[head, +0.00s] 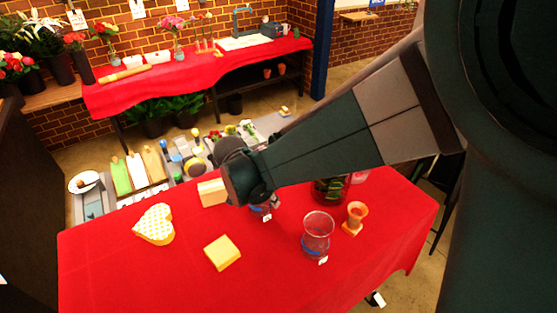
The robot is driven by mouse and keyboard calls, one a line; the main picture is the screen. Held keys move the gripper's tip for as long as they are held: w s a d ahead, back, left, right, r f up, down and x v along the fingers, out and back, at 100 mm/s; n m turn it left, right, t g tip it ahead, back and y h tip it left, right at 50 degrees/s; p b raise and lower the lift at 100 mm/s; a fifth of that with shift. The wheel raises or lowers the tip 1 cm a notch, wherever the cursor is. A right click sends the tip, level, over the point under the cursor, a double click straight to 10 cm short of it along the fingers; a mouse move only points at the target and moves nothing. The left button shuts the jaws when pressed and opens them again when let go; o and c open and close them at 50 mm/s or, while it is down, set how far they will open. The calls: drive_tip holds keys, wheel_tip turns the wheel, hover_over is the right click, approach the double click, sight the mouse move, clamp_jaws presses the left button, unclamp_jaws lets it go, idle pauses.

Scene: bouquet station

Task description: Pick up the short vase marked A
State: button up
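A clear glass vase (318,238) stands upright on the red-covered table, right of centre, with a small white tag at its base. A second glass-like vessel with a blue band (261,208) and a white tag shows just below my arm's end, mostly hidden by it. I cannot read either tag, so I cannot tell which is vase A. My gripper (272,202) is at this second vessel, largely hidden behind my wrist. I cannot tell whether its fingers are open, shut, or touching the vessel.
The red table (130,275) also holds a heart-shaped box (154,224), a yellow block (222,253), a pale box (212,192), an orange pot-like cup (355,217) and a dark vessel with greenery (328,192). The table's front left is clear.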

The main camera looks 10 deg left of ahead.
drive_tip(key=c, duration=0.7)
drive_tip(key=shift+r, duration=0.1)
drive_tip(key=shift+r+p, duration=0.55)
drive_tip(key=shift+r, duration=4.4)
